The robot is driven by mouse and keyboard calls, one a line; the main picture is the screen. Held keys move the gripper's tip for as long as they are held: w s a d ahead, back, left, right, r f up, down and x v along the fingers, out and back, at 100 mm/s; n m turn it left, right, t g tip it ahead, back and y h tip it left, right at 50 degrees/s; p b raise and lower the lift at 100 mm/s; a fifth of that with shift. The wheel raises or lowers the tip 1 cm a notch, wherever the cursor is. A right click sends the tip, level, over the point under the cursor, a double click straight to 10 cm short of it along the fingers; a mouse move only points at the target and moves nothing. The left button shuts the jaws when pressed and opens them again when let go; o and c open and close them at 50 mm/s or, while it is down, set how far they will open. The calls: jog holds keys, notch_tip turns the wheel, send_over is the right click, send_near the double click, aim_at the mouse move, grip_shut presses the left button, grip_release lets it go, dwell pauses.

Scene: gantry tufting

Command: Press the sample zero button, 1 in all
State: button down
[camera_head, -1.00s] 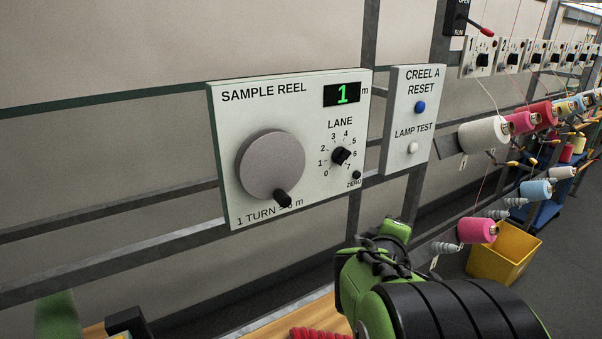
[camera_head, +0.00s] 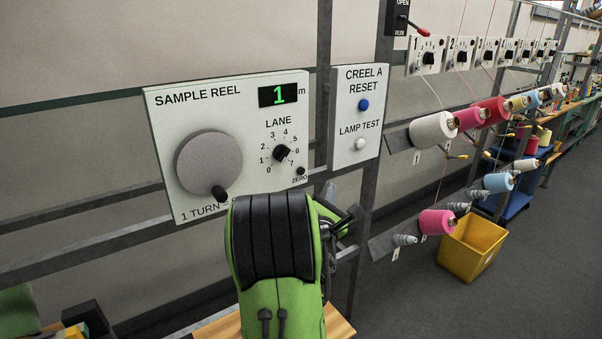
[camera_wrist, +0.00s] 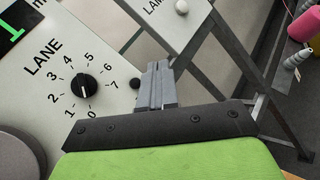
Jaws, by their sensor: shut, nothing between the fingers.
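The sample reel panel (camera_head: 240,115) is white, with a lit green display (camera_head: 284,95) reading 1 m. Its small black zero button (camera_head: 301,171) sits at the lower right, above the word ZERO; in the wrist view the button (camera_wrist: 136,84) shows just left of the fingertips. My gripper (camera_wrist: 158,68) is shut and empty, its fingers pointing toward the panel's right edge. In the head view my green and black wrist stands below the panel and mostly hides the fingers. Whether the fingertips touch the panel cannot be told.
The lane dial (camera_head: 283,153) and grey crank wheel (camera_head: 208,163) are left of the button. The Creel A panel (camera_head: 357,115), with a blue reset button (camera_head: 363,105) and white lamp test button (camera_head: 360,144), is to the right. Yarn cones (camera_head: 433,130) and a yellow bin (camera_head: 471,247) stand further right.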

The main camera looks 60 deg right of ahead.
jog(key=w+d, duration=0.3)
jog(key=w, duration=0.4)
jog(key=shift+d+p, duration=0.3)
jog(key=shift+p, duration=0.05)
jog(key=shift+w, duration=0.1)
dwell(1.5)
jog(key=shift+w+d, duration=0.2)
jog(key=shift+w, duration=0.1)
jog(key=shift+w+d+p, duration=0.15)
jog(key=shift+w+p, duration=0.2)
jog(key=shift+w, duration=0.05)
dwell(0.7)
jog(key=shift+s, duration=0.15)
jog(key=shift+s+a, duration=0.4)
jog(key=shift+s, duration=0.25)
jog(key=shift+s+a+b, duration=0.15)
jog(key=shift+s+a, duration=0.25)
jog(key=shift+s, duration=0.35)
jog(key=shift+s+a+b, duration=0.15)
jog(key=shift+s+a, duration=0.2)
jog(key=shift+s, duration=0.4)
jog(key=shift+s+a+b, duration=0.15)
jog(key=shift+s+a, duration=0.25)
jog(key=shift+s, duration=0.35)
